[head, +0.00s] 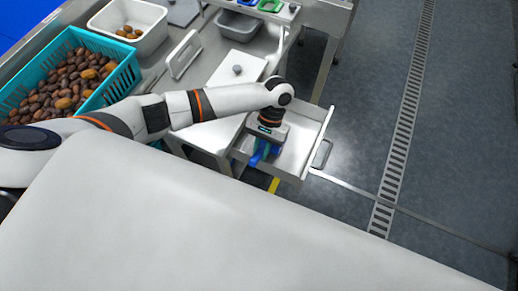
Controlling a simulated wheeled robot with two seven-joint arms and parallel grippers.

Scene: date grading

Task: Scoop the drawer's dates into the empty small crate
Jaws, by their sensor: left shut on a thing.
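The open drawer (312,141) sticks out from the workbench, with its handle at the right. My left gripper (267,146) points down inside the drawer area, shut on a blue tool (259,158) that looks like a scoop. The tool's lower end is partly hidden, and I cannot tell whether it touches the drawer floor. No dates show on the visible part of the drawer floor. A small grey crate (237,35) at the top of the head view looks empty. My right gripper is not in view.
A teal crate (131,76) full of dates stands at the left. A white tub (151,43) holding a few dates is behind it. A white panel with a knob (238,69) lies near the drawer. Coloured items (270,5) sit at the top. The floor at the right is clear.

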